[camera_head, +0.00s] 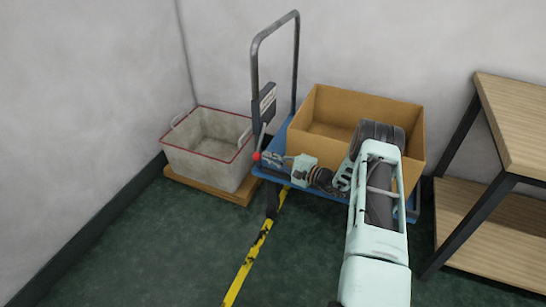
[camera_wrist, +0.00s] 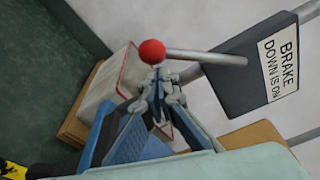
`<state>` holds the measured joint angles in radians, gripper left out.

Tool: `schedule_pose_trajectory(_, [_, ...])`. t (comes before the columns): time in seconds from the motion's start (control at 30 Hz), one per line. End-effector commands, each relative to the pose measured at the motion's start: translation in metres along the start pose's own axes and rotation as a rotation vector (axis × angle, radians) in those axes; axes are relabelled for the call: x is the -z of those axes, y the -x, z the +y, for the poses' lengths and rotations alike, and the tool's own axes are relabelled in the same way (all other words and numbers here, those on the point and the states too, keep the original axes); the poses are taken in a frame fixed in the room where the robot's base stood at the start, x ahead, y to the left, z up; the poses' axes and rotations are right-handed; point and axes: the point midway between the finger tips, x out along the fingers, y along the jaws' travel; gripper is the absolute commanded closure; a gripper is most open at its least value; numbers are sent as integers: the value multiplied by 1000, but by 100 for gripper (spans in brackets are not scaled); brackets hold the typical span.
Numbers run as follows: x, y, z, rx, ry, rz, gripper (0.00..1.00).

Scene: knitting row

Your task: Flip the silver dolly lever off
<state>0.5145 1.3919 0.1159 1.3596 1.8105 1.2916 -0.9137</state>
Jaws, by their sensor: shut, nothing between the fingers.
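The silver dolly lever (camera_wrist: 208,57) is a rod with a red ball knob at its end. My gripper (camera_head: 266,157) is shut and empty beside the knob. In the wrist view its fingertips (camera_wrist: 157,80) lie just below the knob; I cannot tell whether they touch it.
The sign (camera_wrist: 280,62) reads "BRAKE DOWN IS ON". A cardboard box (camera_head: 325,110) sits on the dolly, with my arm in front of it. A grey bin (camera_head: 205,160) on a wooden base stands at left. A wooden shelf (camera_head: 515,120) stands at right. Green floor in front is clear.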

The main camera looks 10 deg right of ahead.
Motion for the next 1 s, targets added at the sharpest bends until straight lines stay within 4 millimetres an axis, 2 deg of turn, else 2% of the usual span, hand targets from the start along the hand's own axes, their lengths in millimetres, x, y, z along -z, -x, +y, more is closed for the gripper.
schedule_pose_trajectory(0.43, [-2,0,0,-2,-9,0,100])
schedule_pose_trajectory(1.0, [-14,3,-6,-22,-117,-1,100])
